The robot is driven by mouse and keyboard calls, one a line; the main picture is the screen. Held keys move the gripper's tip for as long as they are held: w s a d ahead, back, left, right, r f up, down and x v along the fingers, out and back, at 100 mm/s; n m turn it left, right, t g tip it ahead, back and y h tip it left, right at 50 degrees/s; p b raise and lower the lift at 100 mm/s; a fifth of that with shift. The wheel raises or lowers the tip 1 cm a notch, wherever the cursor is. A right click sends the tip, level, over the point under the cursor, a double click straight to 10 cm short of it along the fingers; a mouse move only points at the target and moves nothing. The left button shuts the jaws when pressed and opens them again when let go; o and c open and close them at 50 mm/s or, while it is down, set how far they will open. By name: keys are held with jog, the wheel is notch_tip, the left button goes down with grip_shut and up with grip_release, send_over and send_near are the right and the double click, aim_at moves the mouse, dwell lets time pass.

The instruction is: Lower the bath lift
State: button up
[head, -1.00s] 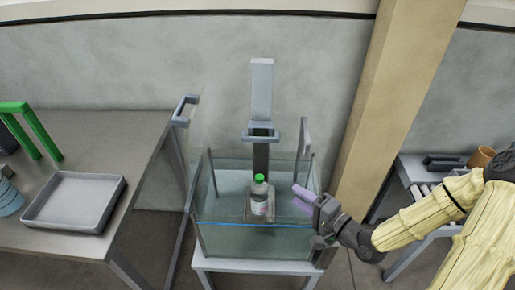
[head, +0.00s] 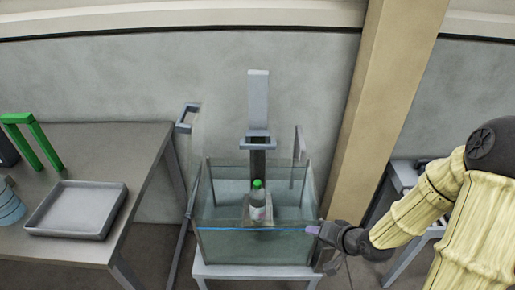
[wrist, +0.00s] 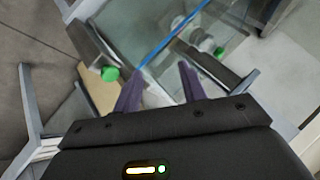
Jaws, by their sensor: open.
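The bath lift is a grey upright post with a bracket-like handle (head: 258,139) above a glass tank (head: 215,245). A bottle (head: 258,208) with a green cap stands upright on the lift's small platform inside the tank; how deep it sits is hard to judge. My gripper (head: 313,230) is at the tank's right front corner, below and right of the lift handle. In the wrist view its purple fingers (wrist: 160,90) are apart with nothing held between them. Green spots show on both sides of the fingers there; I cannot tell which is the bottle's cap.
The tank has a blue line around its front and stands on a pale stand (head: 255,271). A bench on the left holds a grey tray (head: 77,211) and a green frame (head: 45,146). A beige pillar (head: 375,110) rises behind my arm on the right.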

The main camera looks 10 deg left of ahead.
jog(key=s+d+r+n+g+h, duration=0.1)
jog(key=s+d+r+g+h, duration=0.2)
jog(key=s+d+r+h, duration=0.3)
jog(key=s+d+r, duration=0.3)
jog(key=r, duration=0.1)
jog(key=shift+s+d, duration=0.2)
jog(key=shift+d, duration=0.2)
jog(key=shift+c, duration=0.6)
jog(key=shift+d, duration=0.1)
